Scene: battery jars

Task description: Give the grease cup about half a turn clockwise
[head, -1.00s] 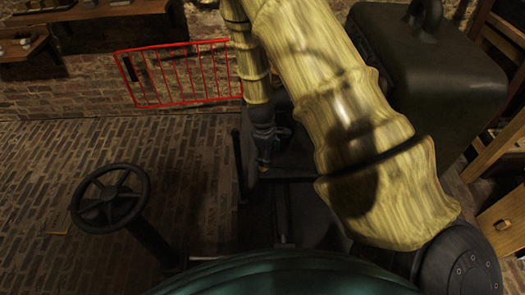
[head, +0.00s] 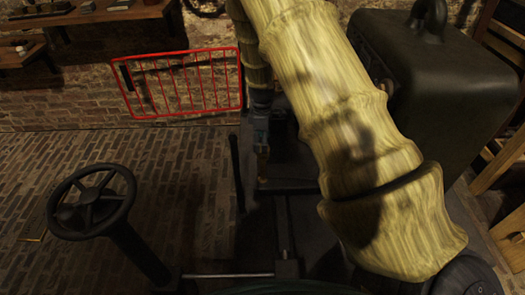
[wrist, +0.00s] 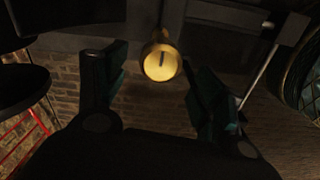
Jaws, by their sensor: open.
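The grease cup (wrist: 161,63) is a round brass-coloured cap with a dark slot-like mark on its face, seen near the middle of the wrist view. My gripper (wrist: 154,68) is open, with one dark finger to the left of the cup and one to the right. Gaps show between the cup and both fingers, and I cannot tell how far the fingertips reach along it. In the head view my gripper (head: 261,122) is small and dark beyond my bamboo-like arm, and the cup is not clear there.
A black handwheel (head: 91,201) stands on a post at the left. A red barrier (head: 183,83) stands by the brick wall. A large dark box-shaped housing (head: 440,95) is at the right, close beside my arm. Brick floor (head: 180,185) is open at the left.

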